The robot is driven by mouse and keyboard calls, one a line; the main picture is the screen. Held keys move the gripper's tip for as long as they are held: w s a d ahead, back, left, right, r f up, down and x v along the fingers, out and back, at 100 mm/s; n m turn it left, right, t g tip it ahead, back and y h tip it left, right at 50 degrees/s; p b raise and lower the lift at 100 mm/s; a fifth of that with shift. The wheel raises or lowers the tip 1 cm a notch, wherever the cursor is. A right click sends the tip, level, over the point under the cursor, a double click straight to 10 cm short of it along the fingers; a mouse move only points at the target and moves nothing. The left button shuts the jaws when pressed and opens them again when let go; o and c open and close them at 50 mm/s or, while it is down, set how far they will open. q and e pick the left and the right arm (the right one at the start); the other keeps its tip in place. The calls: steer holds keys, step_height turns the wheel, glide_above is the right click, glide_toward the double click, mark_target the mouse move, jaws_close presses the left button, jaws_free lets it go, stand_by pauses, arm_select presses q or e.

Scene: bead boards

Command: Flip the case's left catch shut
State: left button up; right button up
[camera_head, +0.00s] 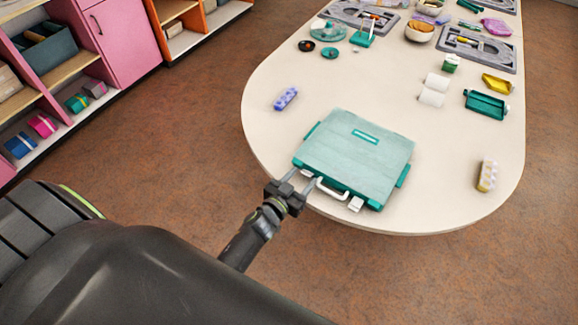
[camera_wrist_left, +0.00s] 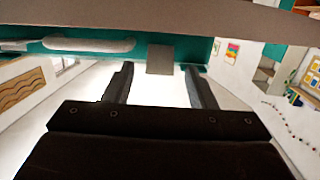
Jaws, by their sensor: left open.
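The closed case (camera_head: 355,155) lies flat near the table's front end, pale teal on top with darker teal edges. Its white handle (camera_head: 332,190) and the pale right catch (camera_head: 355,204) are on the near side. In the left wrist view the left catch (camera_wrist_left: 160,58) is a grey flap on the teal front beside the handle (camera_wrist_left: 88,44). My left gripper (camera_head: 304,177) is open at the near edge by the left catch, its fingers to either side of the flap in the wrist view. I cannot tell whether they touch. My right gripper is out of view.
The table (camera_head: 430,215) is clear around the case. A purple bead block (camera_head: 286,98) lies beyond its left corner and a yellowish block (camera_head: 487,175) to the right.

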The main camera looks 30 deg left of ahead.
arm_select(q)
steer(key=s+a+r+p, duration=0.1)
steer(key=s+a+r, duration=0.1)
steer(key=s, duration=1.5)
